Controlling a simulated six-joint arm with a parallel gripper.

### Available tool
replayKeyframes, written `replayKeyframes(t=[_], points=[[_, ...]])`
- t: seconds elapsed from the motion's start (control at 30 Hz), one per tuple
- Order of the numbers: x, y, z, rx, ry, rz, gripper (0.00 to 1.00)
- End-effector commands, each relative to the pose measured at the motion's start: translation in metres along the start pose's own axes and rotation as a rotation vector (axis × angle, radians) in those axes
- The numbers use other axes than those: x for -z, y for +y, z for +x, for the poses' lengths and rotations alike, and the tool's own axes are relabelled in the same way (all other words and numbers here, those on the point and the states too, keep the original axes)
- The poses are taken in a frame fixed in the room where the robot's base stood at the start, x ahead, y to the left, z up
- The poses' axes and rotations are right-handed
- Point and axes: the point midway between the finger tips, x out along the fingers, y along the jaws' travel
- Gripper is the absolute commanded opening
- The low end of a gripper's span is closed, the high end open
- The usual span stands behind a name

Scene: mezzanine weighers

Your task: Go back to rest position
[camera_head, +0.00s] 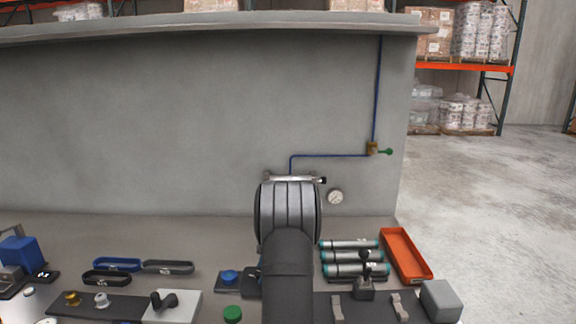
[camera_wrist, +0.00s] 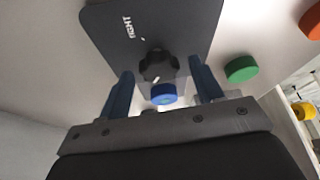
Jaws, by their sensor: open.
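My gripper (camera_wrist: 161,74) shows in the wrist view with its two blue fingers spread apart and nothing clasped between them. Beyond the gap are a black lobed knob (camera_wrist: 158,65) on a dark plate lettered "TIGHT" (camera_wrist: 110,22) and a blue round cap (camera_wrist: 163,94) by the plate's edge. A green round cap (camera_wrist: 241,69) lies to the right of the fingers. In the head view my arm rises at the centre front, and its wrist hides the fingers. The blue cap (camera_head: 229,276) and green cap (camera_head: 232,313) show left of my arm there.
A grey wall (camera_head: 200,120) with a blue pipe (camera_head: 330,156) and gauge (camera_head: 335,197) backs the bench. Several capped tubes (camera_head: 350,256), an orange tray (camera_head: 405,256) and a grey block (camera_head: 440,300) are right. Belt loops (camera_head: 117,265) and a blue clamp (camera_head: 20,250) are left.

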Motion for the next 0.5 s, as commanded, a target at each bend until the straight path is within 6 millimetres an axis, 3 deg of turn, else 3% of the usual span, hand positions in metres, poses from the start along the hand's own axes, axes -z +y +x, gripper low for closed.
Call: replayKeyframes(t=[0.23, 0.5], points=[[-0.001, 0.001, -0.02, -0.003, -0.001, 0.0, 0.6], [-0.001, 0.001, -0.072, -0.004, -0.001, 0.0, 0.6]])
